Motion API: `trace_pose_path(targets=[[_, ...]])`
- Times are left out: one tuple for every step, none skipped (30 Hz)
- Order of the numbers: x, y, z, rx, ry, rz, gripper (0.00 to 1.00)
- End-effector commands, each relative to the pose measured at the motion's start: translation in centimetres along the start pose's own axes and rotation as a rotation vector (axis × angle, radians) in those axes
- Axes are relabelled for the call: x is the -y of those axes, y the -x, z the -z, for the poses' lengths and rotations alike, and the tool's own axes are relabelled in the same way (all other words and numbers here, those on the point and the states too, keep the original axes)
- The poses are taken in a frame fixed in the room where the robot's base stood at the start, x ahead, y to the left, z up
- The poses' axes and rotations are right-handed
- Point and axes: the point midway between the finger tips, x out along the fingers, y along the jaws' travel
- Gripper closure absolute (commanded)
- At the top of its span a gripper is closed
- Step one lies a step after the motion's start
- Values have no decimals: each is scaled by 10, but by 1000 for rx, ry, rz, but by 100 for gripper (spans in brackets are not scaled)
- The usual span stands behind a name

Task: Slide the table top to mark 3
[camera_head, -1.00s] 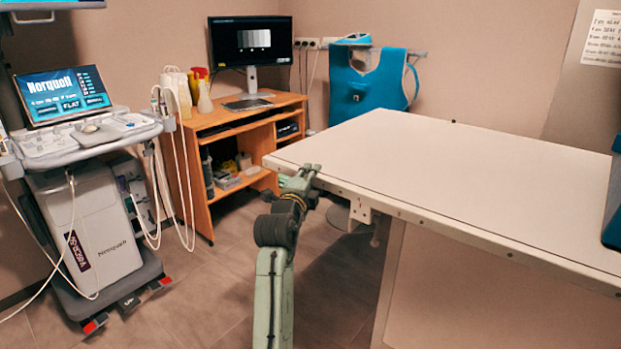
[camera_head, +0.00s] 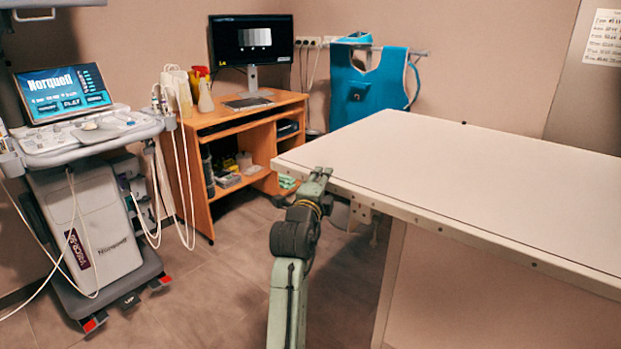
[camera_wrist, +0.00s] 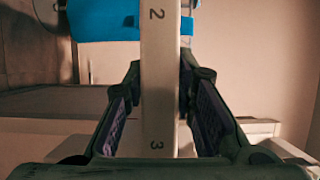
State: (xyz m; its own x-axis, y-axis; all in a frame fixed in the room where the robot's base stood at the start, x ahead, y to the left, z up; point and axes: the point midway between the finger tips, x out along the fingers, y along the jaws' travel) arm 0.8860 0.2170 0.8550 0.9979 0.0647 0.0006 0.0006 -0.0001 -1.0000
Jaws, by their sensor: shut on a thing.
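The white table top (camera_head: 470,180) fills the right half of the head view. My gripper (camera_head: 316,178) is at its near left corner, shut on the table's edge. In the wrist view, my gripper (camera_wrist: 160,85) has one finger on each side of a pale edge strip (camera_wrist: 160,60). No pointer for the marks can be made out.
A wooden desk (camera_head: 250,128) with a monitor (camera_head: 250,42) stands behind, left of the table. A wheeled ultrasound cart (camera_head: 90,200) stands at left. A blue apron (camera_head: 368,90) hangs on the back wall. The floor (camera_head: 215,285) between cart and table is clear.

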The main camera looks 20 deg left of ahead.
Motion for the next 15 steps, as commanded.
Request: trace_pose_path(targets=[[-3,2,32,-37,0,-3,100],[-3,5,39,-38,0,-4,100],[-2,8,46,-38,1,-4,100],[-2,10,50,-38,1,-3,100],[-2,12,54,-37,0,-3,100],[-2,14,58,-36,2,-3,100],[-2,15,59,-34,3,-3,100],[-1,16,59,-32,3,-3,100],[-1,17,59,-28,2,-3,100],[-1,17,58,-26,2,-3,100],[-1,17,57,-24,2,-3,100],[-1,17,56,-22,3,-3,100],[-1,17,55,-20,2,-4,100],[-1,17,54,-19,2,-4,100],[-1,17,53,-17,2,-3,100]])
